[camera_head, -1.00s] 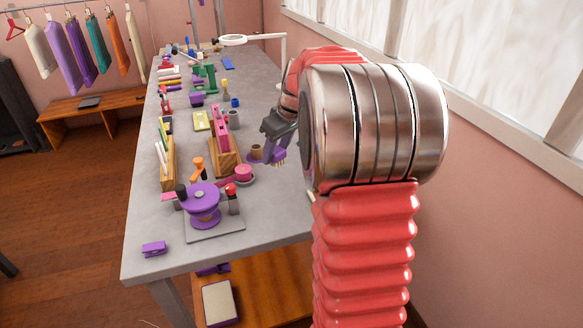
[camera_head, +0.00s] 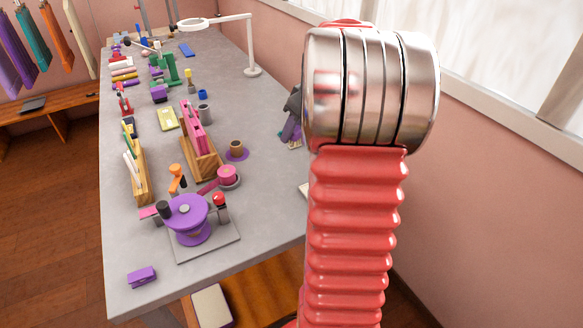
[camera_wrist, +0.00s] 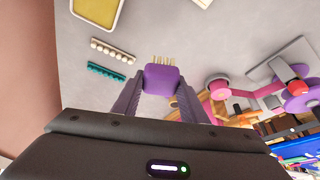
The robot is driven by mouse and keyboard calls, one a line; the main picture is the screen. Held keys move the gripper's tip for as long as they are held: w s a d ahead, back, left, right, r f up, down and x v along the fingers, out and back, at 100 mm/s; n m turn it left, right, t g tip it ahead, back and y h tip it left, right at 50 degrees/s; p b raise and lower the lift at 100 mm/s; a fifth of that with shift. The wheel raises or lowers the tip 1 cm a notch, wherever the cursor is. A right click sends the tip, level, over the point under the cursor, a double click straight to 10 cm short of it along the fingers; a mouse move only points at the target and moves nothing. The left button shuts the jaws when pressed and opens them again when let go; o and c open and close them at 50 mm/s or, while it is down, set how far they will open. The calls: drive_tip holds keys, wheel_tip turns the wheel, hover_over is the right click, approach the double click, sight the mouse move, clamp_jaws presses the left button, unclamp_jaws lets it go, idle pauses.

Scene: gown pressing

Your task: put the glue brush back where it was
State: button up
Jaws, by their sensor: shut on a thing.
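My gripper (camera_wrist: 160,92) is shut on the glue brush (camera_wrist: 162,77), a purple block with short pale bristles pointing away from the jaws in the wrist view. In the head view my gripper (camera_head: 291,120) is partly hidden behind my own arm. Only a little of the brush's pale bristles (camera_head: 295,145) shows below it, over the right side of the grey table (camera_head: 265,190). I cannot tell whether the bristles touch the tabletop.
A brown cup on a purple disc (camera_head: 236,151) stands left of the gripper. A wooden block with pink tools (camera_head: 204,165) and a purple round device (camera_head: 188,220) are further left. A white lamp (camera_head: 250,45) stands behind.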

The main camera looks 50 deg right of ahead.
sight(294, 143)
drive_tip(key=shift+f, duration=2.5)
drive_tip(key=shift+f, duration=2.5)
drive_tip(key=shift+f, duration=0.1)
drive_tip(key=o, duration=0.9)
